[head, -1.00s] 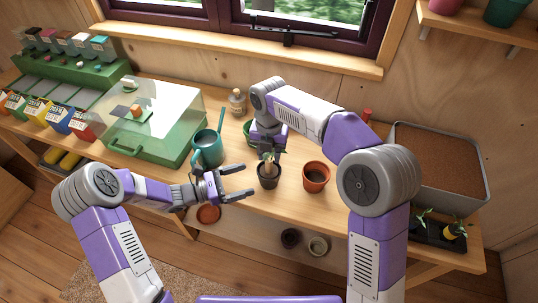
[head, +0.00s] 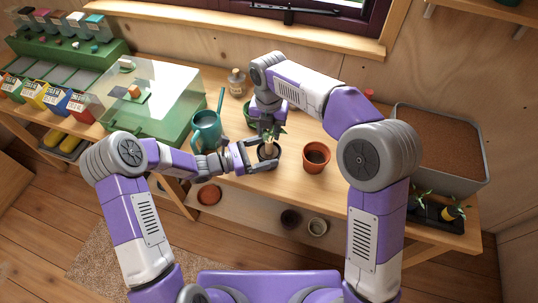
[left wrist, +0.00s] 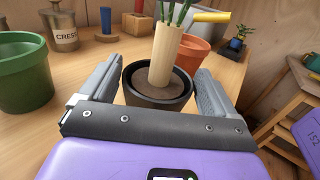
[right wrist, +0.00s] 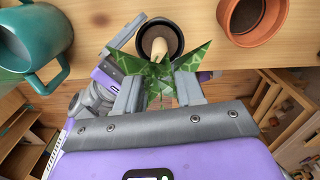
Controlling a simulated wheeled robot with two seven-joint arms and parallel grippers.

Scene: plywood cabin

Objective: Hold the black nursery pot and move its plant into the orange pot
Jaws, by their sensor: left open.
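The black nursery pot (left wrist: 157,98) stands upright on the bench with dark soil, a pale thick stem (left wrist: 165,52) and green leaves (right wrist: 160,82). My left gripper (head: 262,157) is open, with its fingers on either side of this pot in the left wrist view (left wrist: 160,90); I cannot tell whether they touch it. My right gripper (right wrist: 158,95) is above the plant, its fingers apart with leaves between them. The orange pot (head: 316,158) stands just right of the black pot and holds dark soil. It also shows in the right wrist view (right wrist: 262,38).
A teal watering can (head: 206,132) stands close left of the black pot. A green pot (left wrist: 24,75) and a labelled bottle (head: 237,82) are behind. A soil tray (head: 440,145) and a black tray with seedlings (head: 436,215) are at the right. The front bench edge is near.

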